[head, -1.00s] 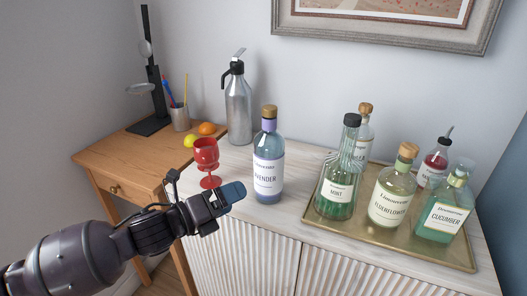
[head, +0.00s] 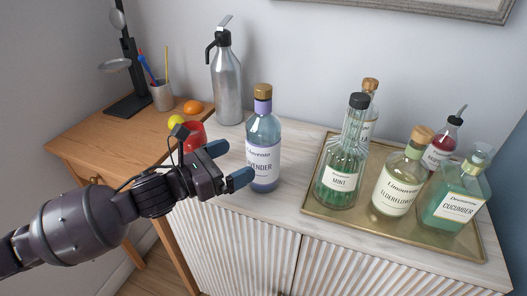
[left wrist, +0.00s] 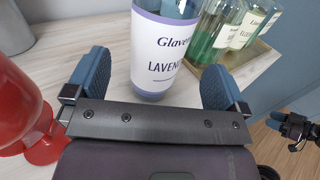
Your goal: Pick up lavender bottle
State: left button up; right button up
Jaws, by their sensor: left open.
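The lavender bottle (head: 264,150) stands upright on the whitewashed cabinet top, with a cork-coloured cap, purple neck band and white label. My left gripper (head: 228,163) is open just left of it, its blue fingertips pointing at the bottle. In the left wrist view, the lower part of the lavender bottle (left wrist: 163,50) stands ahead, between the lines of the two spread fingers (left wrist: 155,82). I cannot tell whether a finger touches it. My right gripper (left wrist: 295,128) shows small and dark at the right edge of the left wrist view.
A red goblet (left wrist: 15,105) stands close beside the left finger, partly hidden in the head view. A steel siphon (head: 227,85) stands behind. A brass tray (head: 405,236) with several bottles lies to the right. A wooden desk (head: 80,148) holds fruit and a pen cup.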

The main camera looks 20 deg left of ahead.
aim_at(263, 148)
pick_arm(q)
jog(key=x, duration=0.2)
jog(key=shift+w+d, duration=0.15)
jog(key=shift+w, duration=0.15)
jog(key=shift+b+x, duration=0.35)
jog(key=shift+x, duration=2.35)
jog(key=shift+d, duration=0.15)
jog(key=shift+s, duration=0.1)
jog(key=c, duration=1.4)
